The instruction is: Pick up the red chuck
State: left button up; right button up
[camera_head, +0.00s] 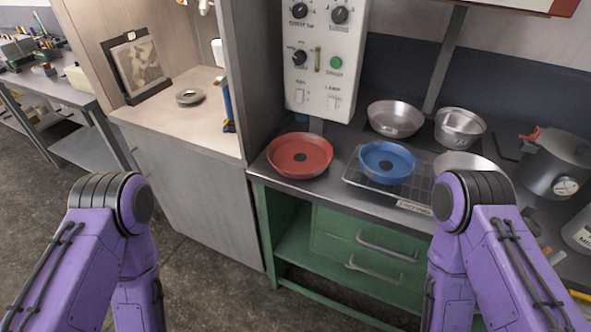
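A round red dish-like chuck (300,152) with a dark centre lies on the grey counter at its left end, below the control panel. A similar blue chuck (387,160) sits to its right on a wire rack. My two purple arms show at the lower left and lower right. Both bend down out of the picture, and neither gripper is visible. Nothing of mine touches the red chuck.
Metal bowls (395,118) and a pressure pot (556,160) stand on the right of the grey counter (335,178). A control panel (322,60) hangs above the red chuck. A grey partition (254,70) stands to the left. Green drawers (372,247) lie below.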

aim_at(297, 155)
jog(key=u, duration=2.1)
jog(key=i, duration=1.5)
jog(key=z, duration=2.5)
